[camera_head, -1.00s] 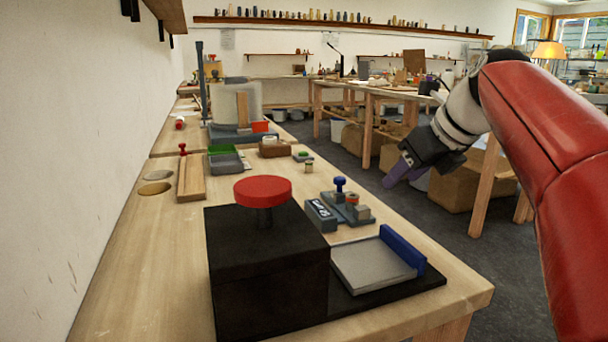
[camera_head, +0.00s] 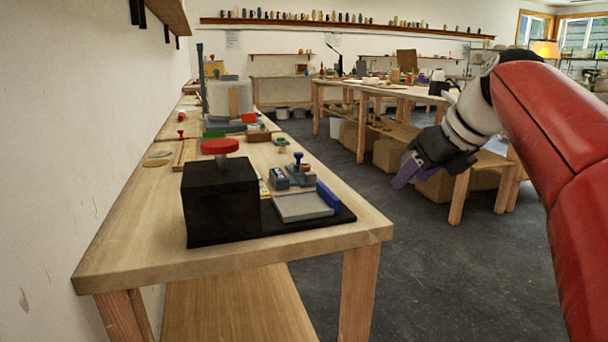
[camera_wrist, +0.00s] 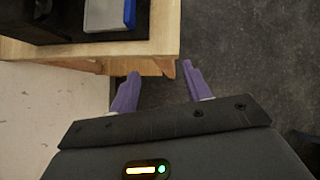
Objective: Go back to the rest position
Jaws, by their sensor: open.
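My gripper (camera_head: 406,171) hangs in the air to the right of the workbench (camera_head: 330,243), over the dark floor. In the wrist view its two purple fingers (camera_wrist: 160,80) are spread apart with nothing between them. The bench's front edge lies just beyond the fingertips in that view. My red arm comes in from the right side of the head view.
Small fixtures and a grey bin (camera_head: 230,98) stand farther back. Another wooden table (camera_head: 400,93) is behind my gripper. The floor (camera_head: 440,270) is clear.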

